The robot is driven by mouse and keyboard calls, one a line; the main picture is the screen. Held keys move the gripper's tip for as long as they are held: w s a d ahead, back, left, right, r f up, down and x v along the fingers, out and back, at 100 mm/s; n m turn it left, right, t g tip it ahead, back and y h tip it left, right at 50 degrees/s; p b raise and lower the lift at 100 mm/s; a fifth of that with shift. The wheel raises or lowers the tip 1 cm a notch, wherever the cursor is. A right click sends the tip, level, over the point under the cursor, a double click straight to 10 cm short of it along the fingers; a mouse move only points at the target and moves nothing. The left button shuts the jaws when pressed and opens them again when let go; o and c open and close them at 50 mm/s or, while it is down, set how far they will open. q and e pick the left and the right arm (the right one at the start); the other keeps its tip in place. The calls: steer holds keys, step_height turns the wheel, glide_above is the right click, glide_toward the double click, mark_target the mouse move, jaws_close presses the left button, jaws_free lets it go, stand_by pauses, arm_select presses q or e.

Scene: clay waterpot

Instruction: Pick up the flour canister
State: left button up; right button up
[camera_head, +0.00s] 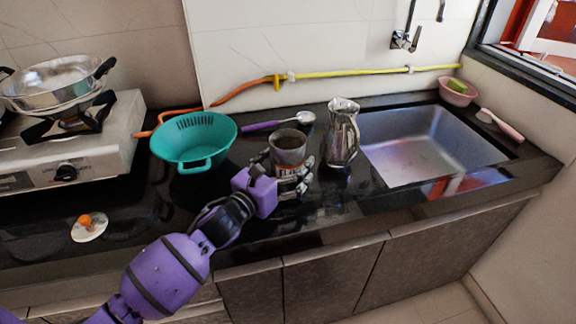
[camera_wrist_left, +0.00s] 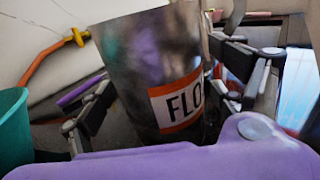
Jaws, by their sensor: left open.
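The flour canister (camera_head: 289,150) is a grey metal cylinder with an open, dark top and an orange-edged label. It stands upright on the black counter. In the left wrist view the canister (camera_wrist_left: 150,70) fills the middle, and its label shows "FLO". My left gripper (camera_head: 286,172) is open, with one finger on each side of the canister. In the wrist view the fingers of my left gripper (camera_wrist_left: 168,98) flank the canister; whether they touch it I cannot tell. My right gripper is not in view.
A metal jug (camera_head: 342,135) stands close on the right, before the sink (camera_head: 420,145). A teal colander (camera_head: 193,145) is on the left, with a purple-handled ladle (camera_head: 280,122) behind. The stove with a pan (camera_head: 60,80) is far left. The front counter strip is fairly clear.

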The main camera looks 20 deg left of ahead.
mark_target(297, 141)
arm_select(q)
steer(key=c, duration=1.6)
steer(key=shift+r, duration=0.1)
steer(key=shift+c, duration=1.2)
steer(key=shift+r, duration=0.5)
step_height(297, 141, up, 2)
steer(key=shift+r, duration=0.25)
steer(key=s+d+r+p, duration=0.2)
steer(key=s+d+r, duration=0.7)
steer(key=s, duration=0.1)
steer(key=shift+s+r, duration=0.25)
steer(key=shift+s, duration=0.05)
